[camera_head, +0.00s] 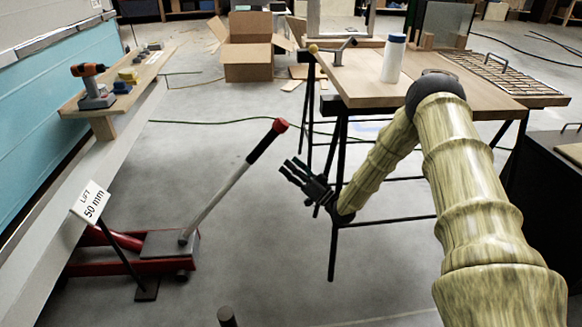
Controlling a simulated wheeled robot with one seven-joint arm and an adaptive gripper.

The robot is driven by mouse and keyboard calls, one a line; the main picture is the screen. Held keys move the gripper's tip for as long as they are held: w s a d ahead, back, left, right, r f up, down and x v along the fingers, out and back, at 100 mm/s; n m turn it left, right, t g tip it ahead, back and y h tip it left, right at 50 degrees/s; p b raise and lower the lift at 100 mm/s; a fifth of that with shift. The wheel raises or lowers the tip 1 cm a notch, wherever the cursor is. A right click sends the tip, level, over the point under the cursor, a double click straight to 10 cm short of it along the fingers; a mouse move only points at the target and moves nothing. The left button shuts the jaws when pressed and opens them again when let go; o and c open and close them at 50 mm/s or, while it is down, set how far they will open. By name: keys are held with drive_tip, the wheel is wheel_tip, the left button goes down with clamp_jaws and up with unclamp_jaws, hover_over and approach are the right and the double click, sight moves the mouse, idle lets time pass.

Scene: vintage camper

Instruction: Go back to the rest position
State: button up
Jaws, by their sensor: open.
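My gripper (299,172) is black and hangs in the middle of the head view, in front of the workbench legs. Its fingers point up and to the left. It is open, with nothing between the fingers. My arm reaches in from the right, bends near the bench top and comes down to the gripper. The gripper is to the right of the floor jack's handle (235,179) and apart from it in the picture.
A red floor jack (130,262) stands lower left, by a "LIFT 50 mm" sign (90,203). A wooden workbench (362,82) with a white bottle (393,58) is behind my arm. Open floor lies between jack and bench.

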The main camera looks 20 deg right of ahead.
drive_tip(key=shift+f, duration=0.1)
drive_tip(key=s+a+f+m+g+h, duration=0.1)
drive_tip(key=s+a+f+g+h, duration=0.1)
drive_tip(key=s+a+f, duration=0.35)
drive_tip(key=s+a+f+m+g+h, duration=0.1)
drive_tip(key=s+a+f+g+h, duration=0.15)
drive_tip(key=f, duration=0.55)
drive_tip(key=s+a+f+g+h, duration=0.25)
drive_tip(key=s+a+f, duration=0.2)
drive_tip(key=f, duration=0.25)
drive_tip(key=s+f+g+h, duration=0.1)
drive_tip(key=s+f+g, duration=0.2)
drive_tip(key=s, duration=0.7)
drive_tip(key=s+f+g+h, duration=0.1)
drive_tip(key=s+f+g, duration=0.2)
drive_tip(key=s, duration=0.7)
drive_tip(key=s+f+g+h, duration=0.1)
drive_tip(key=s+f+g, duration=0.25)
drive_tip(key=s, duration=0.65)
drive_tip(key=s+d+r+g+h, duration=0.2)
drive_tip(key=s+g, duration=0.1)
drive_tip(key=s, duration=0.9)
wheel_tip(320, 180, up, 30)
drive_tip(key=p, duration=3)
drive_tip(key=shift+w+a+n, duration=0.2)
drive_tip(key=shift+w+n, duration=0.1)
drive_tip(key=shift+w, duration=0.05)
